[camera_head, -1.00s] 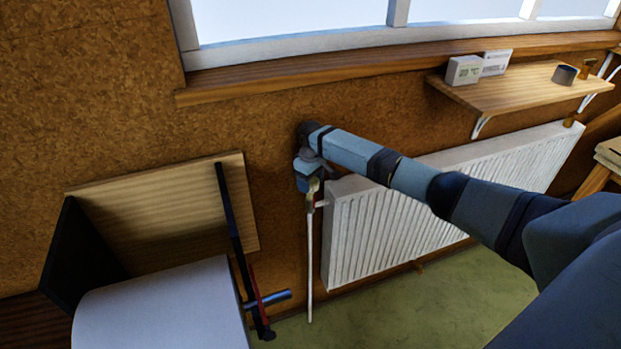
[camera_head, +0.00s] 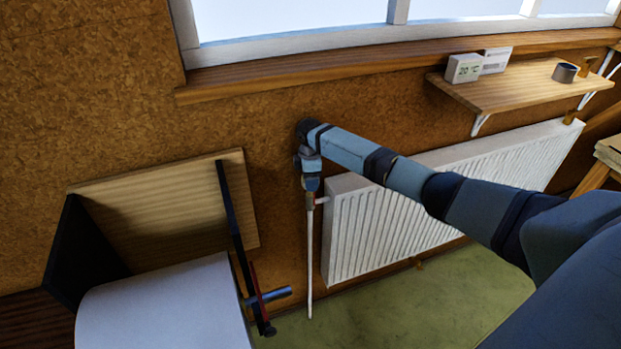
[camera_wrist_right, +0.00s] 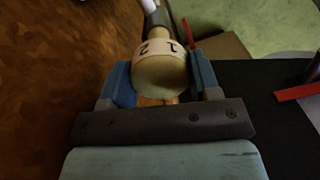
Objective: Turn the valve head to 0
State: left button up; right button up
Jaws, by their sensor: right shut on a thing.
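The valve head (camera_wrist_right: 160,72) is a cream, rounded knob with dark digits on its band; a 1 and a 2 show in the right wrist view. My right gripper (camera_wrist_right: 160,88) is shut on it, with one blue finger on each side. In the head view my right gripper (camera_head: 311,184) points down at the top of the white pipe, left of the radiator (camera_head: 400,215), and covers the valve head. The digit 0 and any pointer mark are not visible. My left gripper is not in view.
A white pipe (camera_head: 310,260) runs down from the valve to the floor. A wooden board (camera_head: 165,200) and a large white roll (camera_head: 165,310) stand to the left. A shelf (camera_head: 520,88) with a small display reading about 20 °C hangs above the radiator.

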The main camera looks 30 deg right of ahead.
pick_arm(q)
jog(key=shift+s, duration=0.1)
pick_arm(e)
jog(key=shift+w+r+n, duration=0.1)
jog(key=shift+n, duration=0.2)
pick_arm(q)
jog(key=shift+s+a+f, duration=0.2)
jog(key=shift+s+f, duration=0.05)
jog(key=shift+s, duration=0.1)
pick_arm(e)
jog(key=o, duration=0.9)
jog(key=shift+r, duration=0.1)
pick_arm(q)
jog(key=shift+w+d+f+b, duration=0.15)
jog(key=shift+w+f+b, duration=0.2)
jog(key=shift+b, duration=0.3)
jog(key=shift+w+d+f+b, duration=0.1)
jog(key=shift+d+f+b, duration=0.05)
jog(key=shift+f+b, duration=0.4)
pick_arm(e)
jog(key=shift+w+r, duration=0.1)
jog(key=shift+r, duration=6.7)
